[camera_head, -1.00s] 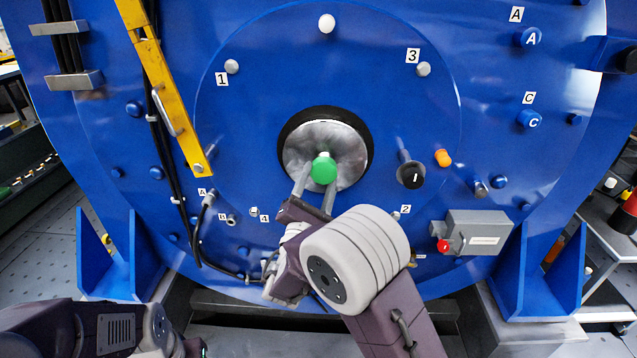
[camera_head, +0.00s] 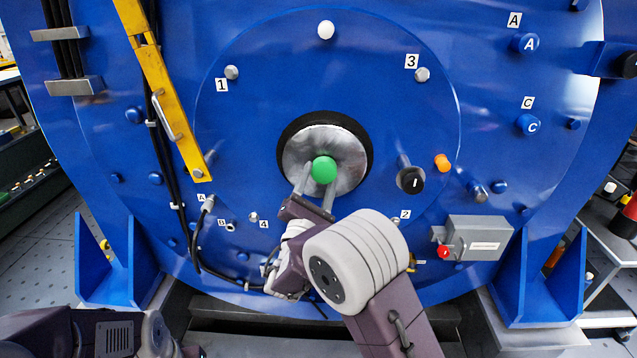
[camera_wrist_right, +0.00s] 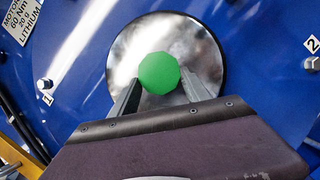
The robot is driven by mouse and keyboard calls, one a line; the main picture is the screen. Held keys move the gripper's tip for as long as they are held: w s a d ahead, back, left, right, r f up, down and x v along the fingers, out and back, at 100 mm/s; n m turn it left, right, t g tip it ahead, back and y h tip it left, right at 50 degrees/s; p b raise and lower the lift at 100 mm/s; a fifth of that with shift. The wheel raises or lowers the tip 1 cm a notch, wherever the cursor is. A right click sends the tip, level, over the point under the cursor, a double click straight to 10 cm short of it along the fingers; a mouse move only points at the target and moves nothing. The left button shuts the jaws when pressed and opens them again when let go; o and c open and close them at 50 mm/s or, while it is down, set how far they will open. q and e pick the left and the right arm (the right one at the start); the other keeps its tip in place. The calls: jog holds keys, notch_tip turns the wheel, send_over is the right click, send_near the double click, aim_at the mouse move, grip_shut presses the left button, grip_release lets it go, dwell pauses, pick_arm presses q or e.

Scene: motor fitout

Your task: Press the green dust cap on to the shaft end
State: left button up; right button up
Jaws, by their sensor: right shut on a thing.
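The green dust cap (camera_head: 324,169) is in front of the round silver shaft end (camera_head: 342,150) at the middle of the blue motor face. My right gripper (camera_head: 318,180) is shut on the cap, with a finger on each side of it. In the right wrist view the cap (camera_wrist_right: 159,73) lies between the fingertips, against the silver disc (camera_wrist_right: 202,60). The cap hides what is directly behind it, so I cannot tell whether it touches the shaft. My left arm is at the lower left; its gripper is not in view.
A black knob (camera_head: 410,180) and an orange knob (camera_head: 442,162) stick out to the right of the shaft. A yellow bar (camera_head: 160,95) and black cables run down the left. A grey box with a red button (camera_head: 443,252) is at the lower right.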

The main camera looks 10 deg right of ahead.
jog(key=o, duration=1.4)
jog(key=v, duration=0.9)
jog(key=shift+f, duration=0.1)
